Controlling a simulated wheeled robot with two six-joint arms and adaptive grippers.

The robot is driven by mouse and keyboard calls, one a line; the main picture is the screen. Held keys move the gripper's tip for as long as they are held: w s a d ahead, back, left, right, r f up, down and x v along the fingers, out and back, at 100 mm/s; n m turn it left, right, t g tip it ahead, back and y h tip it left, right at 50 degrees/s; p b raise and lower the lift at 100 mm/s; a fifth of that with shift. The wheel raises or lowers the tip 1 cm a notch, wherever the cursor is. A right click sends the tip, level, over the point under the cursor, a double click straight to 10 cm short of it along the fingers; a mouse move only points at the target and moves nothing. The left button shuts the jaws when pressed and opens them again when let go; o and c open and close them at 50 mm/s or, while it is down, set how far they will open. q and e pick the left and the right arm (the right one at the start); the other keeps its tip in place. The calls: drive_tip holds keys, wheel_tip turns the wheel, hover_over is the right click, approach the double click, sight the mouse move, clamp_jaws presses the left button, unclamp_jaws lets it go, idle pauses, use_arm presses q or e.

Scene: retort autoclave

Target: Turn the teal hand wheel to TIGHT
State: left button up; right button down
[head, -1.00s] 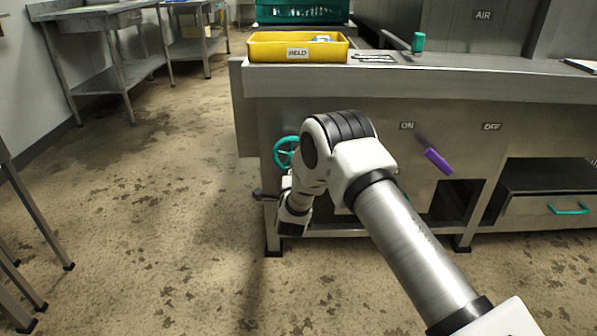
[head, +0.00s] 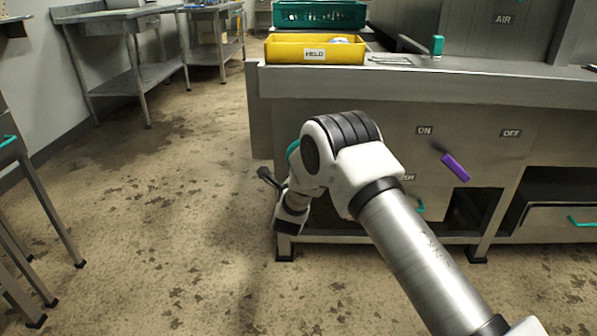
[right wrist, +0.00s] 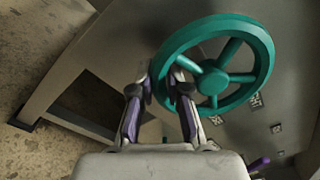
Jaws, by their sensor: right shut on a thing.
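The teal hand wheel (right wrist: 212,80) fills the upper right of the right wrist view, with spokes around a central hub. In the head view only a sliver of its rim (head: 292,153) shows on the cabinet's left front, the rest hidden behind my right arm. In the right wrist view my right gripper (right wrist: 161,82) has one finger on each side of the wheel's left rim and is shut on it. In the head view my right fingertips are hidden. Small labels beside the wheel are too small and tilted to read. My left gripper is out of view.
The steel cabinet (head: 390,125) carries ON and OFF labels and a purple lever (head: 455,167). A yellow HELD tray (head: 314,49) and a teal handle (head: 437,45) are on top. Steel tables (head: 125,20) stand at the back left. Floor left of the cabinet is clear.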

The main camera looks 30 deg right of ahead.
idle(0.4)
drive_tip(key=c, duration=1.4)
unclamp_jaws()
drive_tip(key=shift+a, duration=0.1)
drive_tip(key=v, duration=1.2)
